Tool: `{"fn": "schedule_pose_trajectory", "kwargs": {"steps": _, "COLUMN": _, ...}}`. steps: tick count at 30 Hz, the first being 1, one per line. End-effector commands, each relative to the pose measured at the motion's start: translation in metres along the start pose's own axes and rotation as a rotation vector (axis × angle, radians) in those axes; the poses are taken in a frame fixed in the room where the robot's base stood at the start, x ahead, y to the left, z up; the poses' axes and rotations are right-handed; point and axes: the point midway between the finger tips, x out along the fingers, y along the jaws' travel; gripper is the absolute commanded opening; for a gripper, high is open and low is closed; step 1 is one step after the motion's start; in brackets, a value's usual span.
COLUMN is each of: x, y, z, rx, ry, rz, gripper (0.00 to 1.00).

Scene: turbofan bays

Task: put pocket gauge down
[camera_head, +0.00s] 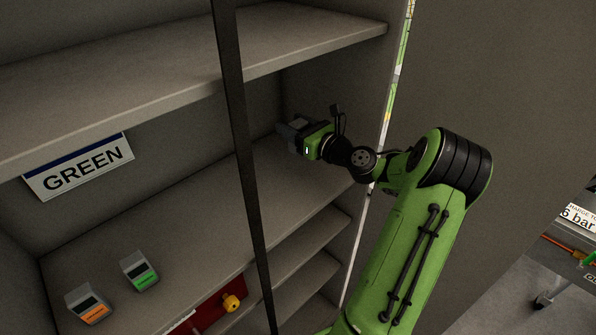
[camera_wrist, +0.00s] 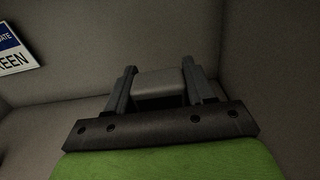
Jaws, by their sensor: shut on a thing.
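My gripper (camera_head: 284,130) reaches into the shelf bay at its right back corner. In the wrist view my gripper (camera_wrist: 165,84) is shut on a grey block-shaped thing (camera_wrist: 159,88), which I take to be the pocket gauge. Its face and any screen are turned out of sight. In the head view it is too small and dark to tell apart from the fingers. Two similar gauges stand on the shelf (camera_head: 190,235) at the left: one with an orange band (camera_head: 88,305) and one with a green band (camera_head: 139,271).
A sign reading GREEN (camera_head: 80,170) hangs at the left of the bay. A dark upright post (camera_head: 245,150) crosses in front. An upper shelf (camera_head: 170,65) lies above my gripper. The right side wall is close to my arm. The middle of the shelf is clear.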

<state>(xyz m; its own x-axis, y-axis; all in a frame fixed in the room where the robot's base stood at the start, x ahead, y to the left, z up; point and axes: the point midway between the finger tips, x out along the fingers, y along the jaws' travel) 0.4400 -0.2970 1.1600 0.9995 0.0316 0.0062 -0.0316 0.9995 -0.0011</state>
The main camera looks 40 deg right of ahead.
Motion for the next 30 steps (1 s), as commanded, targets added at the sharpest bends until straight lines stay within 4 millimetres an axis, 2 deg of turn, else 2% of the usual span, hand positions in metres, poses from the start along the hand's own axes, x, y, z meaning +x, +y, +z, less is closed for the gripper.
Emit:
{"fn": "schedule_pose_trajectory", "kwargs": {"steps": 1, "x": 0.000, "y": 0.000, "z": -0.019, "rx": 0.009, "ry": 0.002, "rz": 0.001, "gripper": 0.15}}
{"fn": "schedule_pose_trajectory", "kwargs": {"steps": 3, "x": 0.000, "y": 0.000, "z": -0.036, "rx": 0.009, "ry": 0.001, "rz": 0.000, "gripper": 0.15}}
{"fn": "schedule_pose_trajectory", "kwargs": {"steps": 8, "x": -0.001, "y": 0.000, "z": -0.057, "rx": 0.005, "ry": 0.000, "rz": -0.001, "gripper": 0.15}}
{"fn": "schedule_pose_trajectory", "kwargs": {"steps": 13, "x": -0.001, "y": 0.000, "z": -0.087, "rx": 0.007, "ry": 0.001, "rz": -0.002, "gripper": 0.15}}
{"fn": "schedule_pose_trajectory", "kwargs": {"steps": 23, "x": -0.001, "y": 0.000, "z": -0.091, "rx": 0.003, "ry": 0.000, "rz": -0.003, "gripper": 0.15}}
{"fn": "schedule_pose_trajectory", "kwargs": {"steps": 24, "x": -0.001, "y": 0.000, "z": -0.092, "rx": 0.003, "ry": 0.002, "rz": -0.003, "gripper": 0.55}}
{"fn": "schedule_pose_trajectory", "kwargs": {"steps": 29, "x": -0.001, "y": 0.000, "z": -0.091, "rx": 0.003, "ry": 0.001, "rz": -0.003, "gripper": 0.79}}
{"fn": "schedule_pose_trajectory", "kwargs": {"steps": 30, "x": -0.001, "y": 0.000, "z": -0.091, "rx": 0.003, "ry": 0.001, "rz": -0.003, "gripper": 0.79}}
